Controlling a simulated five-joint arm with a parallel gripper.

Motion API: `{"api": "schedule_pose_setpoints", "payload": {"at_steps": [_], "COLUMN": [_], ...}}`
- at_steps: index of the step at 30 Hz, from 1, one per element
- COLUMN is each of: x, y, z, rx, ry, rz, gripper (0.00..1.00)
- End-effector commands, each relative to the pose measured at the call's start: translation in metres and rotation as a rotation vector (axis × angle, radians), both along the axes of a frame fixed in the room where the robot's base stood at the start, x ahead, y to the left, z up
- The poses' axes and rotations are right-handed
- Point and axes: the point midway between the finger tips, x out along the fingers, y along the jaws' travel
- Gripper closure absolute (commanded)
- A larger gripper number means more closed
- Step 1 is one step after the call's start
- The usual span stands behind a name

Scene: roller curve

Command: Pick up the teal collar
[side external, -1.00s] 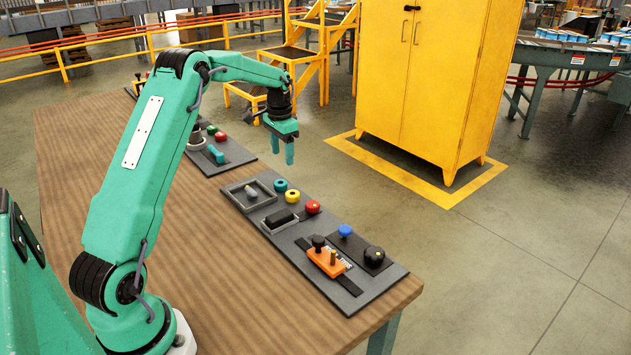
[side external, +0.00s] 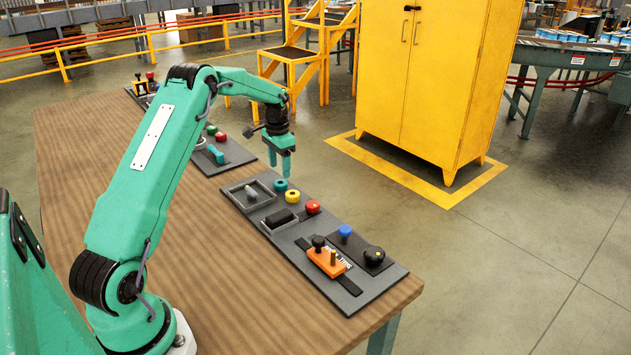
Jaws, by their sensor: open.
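The teal collar (side external: 280,185) is a small ring at the far edge of the dark grey panel on the table, beside a yellow collar (side external: 292,196) and a red one (side external: 312,206). My gripper (side external: 280,167) points down just above the teal collar. Its fingers are open and look empty. From this side I cannot tell whether the fingertips touch the collar.
The panel (side external: 350,300) also holds a grey tray (side external: 235,189) with a peg, a black block (side external: 280,217), an orange slider (side external: 327,262), a blue knob (side external: 345,231) and a black knob (side external: 374,256). Another panel (side external: 236,152) lies farther left. Bare wooden table (side external: 200,260) lies in front.

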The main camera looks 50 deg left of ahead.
Motion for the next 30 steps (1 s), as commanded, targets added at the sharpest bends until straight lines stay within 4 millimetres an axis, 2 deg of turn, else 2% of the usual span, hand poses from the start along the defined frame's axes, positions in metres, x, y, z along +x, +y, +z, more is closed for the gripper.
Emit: {"api": "schedule_pose_setpoints", "payload": {"at_steps": [5, 16, 30], "x": [-0.001, -0.002, -0.002], "y": [-0.001, -0.002, -0.002], "z": [-0.01, -0.048, -0.052], "rx": [-0.002, -0.001, 0.0], "ry": [0.003, 0.001, 0.001], "rz": [0.0, 0.0, 0.0], "gripper": [0.41, 0.41, 0.41]}}
